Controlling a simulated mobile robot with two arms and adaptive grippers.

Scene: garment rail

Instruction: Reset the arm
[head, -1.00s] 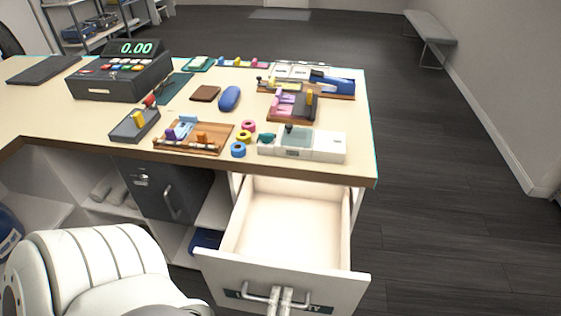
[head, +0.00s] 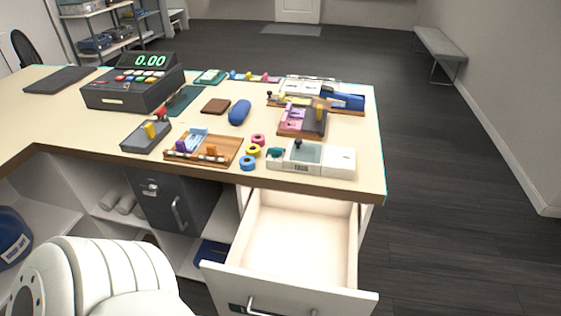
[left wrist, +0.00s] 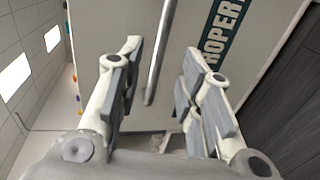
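My left gripper (left wrist: 162,88) is open in the left wrist view, its padded fingers spread apart. The metal drawer handle (left wrist: 160,45) shows between and beyond the fingers, and nothing is gripped. The drawer front (left wrist: 195,80) behind it carries a dark label (left wrist: 222,35) ending in "ROPERTY". In the head view the white drawer (head: 232,222) is pulled out and its inside looks empty. The drawer handle (head: 250,307) is cut by the bottom edge there, and my left gripper is out of that view. My right gripper is in neither view.
The counter (head: 330,179) holds a cash register (head: 130,88), small boxes, trays, tape rolls and a blue case (head: 239,112). A dark safe (head: 175,207) sits under it. Open floor (head: 450,200) lies to the right; a bench (head: 440,50) stands at the back right.

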